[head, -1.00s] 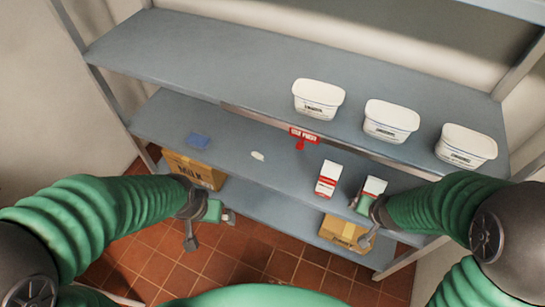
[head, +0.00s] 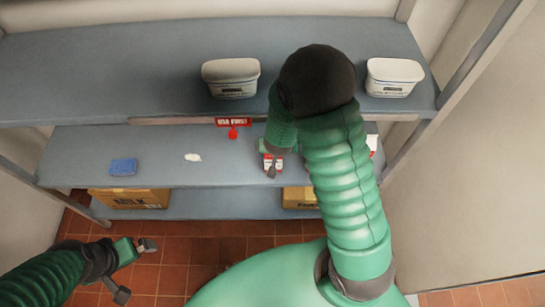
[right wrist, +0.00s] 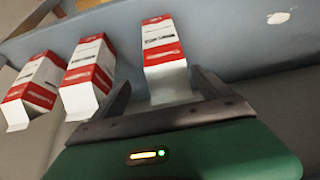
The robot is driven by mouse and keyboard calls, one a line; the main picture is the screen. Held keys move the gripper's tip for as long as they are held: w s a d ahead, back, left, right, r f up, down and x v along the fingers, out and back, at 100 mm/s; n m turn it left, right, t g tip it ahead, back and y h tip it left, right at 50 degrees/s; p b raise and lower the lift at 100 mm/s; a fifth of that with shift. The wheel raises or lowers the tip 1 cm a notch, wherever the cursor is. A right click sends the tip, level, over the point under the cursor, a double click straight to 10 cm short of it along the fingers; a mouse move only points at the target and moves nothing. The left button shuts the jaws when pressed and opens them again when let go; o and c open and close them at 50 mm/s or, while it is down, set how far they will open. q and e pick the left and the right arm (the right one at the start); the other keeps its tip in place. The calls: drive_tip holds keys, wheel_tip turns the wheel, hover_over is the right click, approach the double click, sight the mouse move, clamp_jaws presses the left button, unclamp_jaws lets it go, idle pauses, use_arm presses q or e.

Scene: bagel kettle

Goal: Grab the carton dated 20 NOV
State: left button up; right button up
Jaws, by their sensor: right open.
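Three white cartons with red bands show in the right wrist view: one at the left (right wrist: 32,88), one beside it (right wrist: 89,76), and one standing apart (right wrist: 167,52). The print on them is too small to read, so I cannot tell which is dated 20 NOV. My right gripper (right wrist: 161,82) is open, its fingers on either side of the lower part of the carton that stands apart. In the head view, my right gripper (head: 271,166) is at the middle shelf, and my arm hides much of the cartons. My left gripper (head: 134,268) is open and empty, low at the left.
The middle shelf (head: 90,150) also holds a blue item (head: 123,167), a white patch (head: 192,157) and a red USE FIRST sign (head: 233,124). White tubs (head: 231,78) (head: 394,78) stand on the upper shelf. Cardboard boxes (head: 130,199) (head: 299,197) sit below.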

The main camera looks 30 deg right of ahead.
drive_tip(key=shift+x, duration=0.8)
drive_tip(key=x, duration=0.2)
drive_tip(key=a+b+x, duration=0.1)
drive_tip(key=x, duration=0.2)
drive_tip(key=shift+w+f, duration=0.1)
drive_tip(key=c, duration=0.4)
drive_tip(key=shift+a, duration=0.2)
drive_tip(key=c, duration=0.9)
clamp_jaws()
drive_tip(key=shift+d, duration=0.1)
